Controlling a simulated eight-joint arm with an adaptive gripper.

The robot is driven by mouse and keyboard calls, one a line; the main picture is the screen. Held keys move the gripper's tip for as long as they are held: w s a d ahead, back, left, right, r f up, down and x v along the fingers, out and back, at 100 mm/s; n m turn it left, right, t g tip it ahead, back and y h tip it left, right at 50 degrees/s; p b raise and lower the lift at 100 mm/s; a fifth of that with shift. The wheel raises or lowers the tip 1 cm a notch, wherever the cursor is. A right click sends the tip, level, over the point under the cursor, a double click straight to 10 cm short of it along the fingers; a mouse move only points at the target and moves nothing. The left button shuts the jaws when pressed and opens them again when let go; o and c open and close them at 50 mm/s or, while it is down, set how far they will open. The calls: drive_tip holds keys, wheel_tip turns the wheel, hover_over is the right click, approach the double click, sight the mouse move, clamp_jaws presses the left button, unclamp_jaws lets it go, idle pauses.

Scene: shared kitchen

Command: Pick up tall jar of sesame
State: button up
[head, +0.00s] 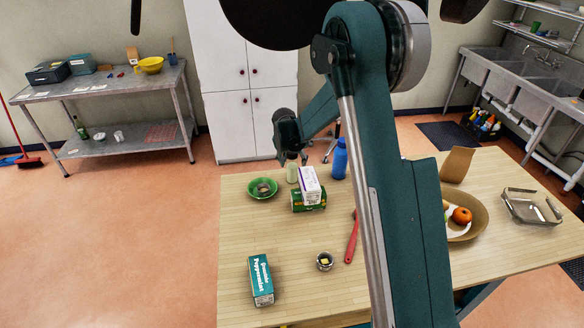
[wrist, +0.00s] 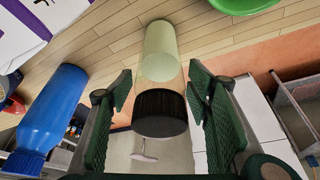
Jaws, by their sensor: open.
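The tall jar (head: 292,173) stands at the far edge of the wooden table in the head view, small and partly hidden at its top. In the wrist view the jar (wrist: 160,52) shows pale contents, a clear upper part and a black lid. My gripper (wrist: 161,88) is open, with one green-padded finger on each side of the jar's lid end. Gaps show between the fingers and the jar. In the head view my wrist is above the jar and the fingers are hard to make out.
A blue bottle (head: 339,160) stands close right of the jar. A white and purple box (head: 309,182) lies on a green box (head: 309,201) in front. A green bowl (head: 263,195) is at left.

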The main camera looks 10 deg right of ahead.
drive_tip(key=shift+c, duration=0.3)
drive_tip(key=c, duration=1.2)
drive_tip(key=shift+o, duration=0.2)
drive_tip(key=shift+r, duration=0.2)
drive_tip(key=shift+r, duration=0.45)
wheel_tip(320, 180, up, 6)
drive_tip(key=shift+f, duration=0.15)
drive_tip(key=s+a, duration=0.4)
drive_tip(key=s, duration=0.4)
drive_tip(key=s+a+b, duration=0.1)
drive_tip(key=s+a, duration=0.3)
drive_tip(key=s, duration=0.4)
drive_tip(key=shift+b, duration=0.3)
